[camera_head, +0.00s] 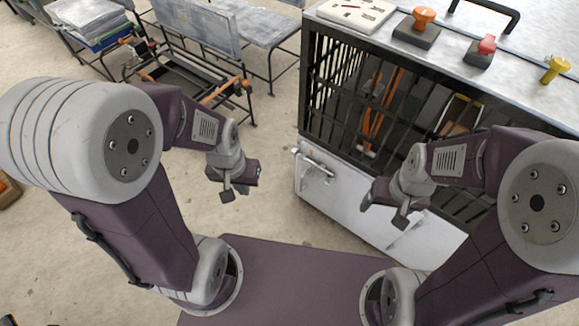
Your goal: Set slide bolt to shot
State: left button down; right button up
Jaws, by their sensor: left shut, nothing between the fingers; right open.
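The slide bolt (316,164) is a small metal bar with fittings near the top left of the cabinet's white lower front panel (345,205). Its exact position along its travel is too small to tell. My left gripper (237,191) is shut and empty, over the floor to the left of the bolt and apart from it. My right gripper (384,211) is open and empty, in front of the white panel, to the right of the bolt and apart from it.
The cabinet has a dark barred front (335,75) and a metal top. On top are an orange knob (424,17), a red knob (487,45), a yellow knob (556,68) and a black handle (490,8). Benches (245,25) stand at the back left.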

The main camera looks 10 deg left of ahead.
aim_at(310, 171)
jog(key=i+j+z, duration=0.2)
jog(key=i+z, duration=0.25)
jog(key=i+j+z, duration=0.4)
jog(key=k+l, duration=0.05)
jog(key=l, duration=0.05)
